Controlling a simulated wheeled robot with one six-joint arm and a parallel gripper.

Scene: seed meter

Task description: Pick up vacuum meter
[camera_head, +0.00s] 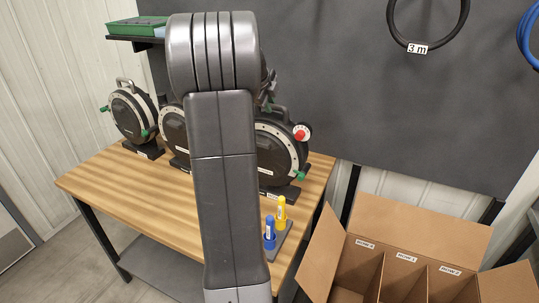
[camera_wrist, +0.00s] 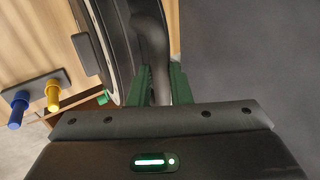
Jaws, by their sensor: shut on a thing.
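Round dark meters with pale dial rims stand on the wooden table. One is at the left (camera_head: 130,113), one in the middle (camera_head: 174,130) is half hidden by my arm, and one at the right (camera_head: 275,150) has a red knob and a green tip. I cannot read their labels. My gripper (camera_wrist: 161,82) has its green fingers on both sides of the dark curved handle (camera_wrist: 150,35) of a meter and is shut on it. This looks like the right meter, standing at its dark base. In the head view my arm hides most of the gripper.
Blue (camera_head: 269,232) and yellow (camera_head: 281,210) markers stand in a holder near the table's (camera_head: 100,185) right edge. An open cardboard box (camera_head: 420,217) with labelled rows is at the right. A dark wall panel (camera_head: 330,70) rises behind. A shelf with a green case (camera_head: 137,26) is above left.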

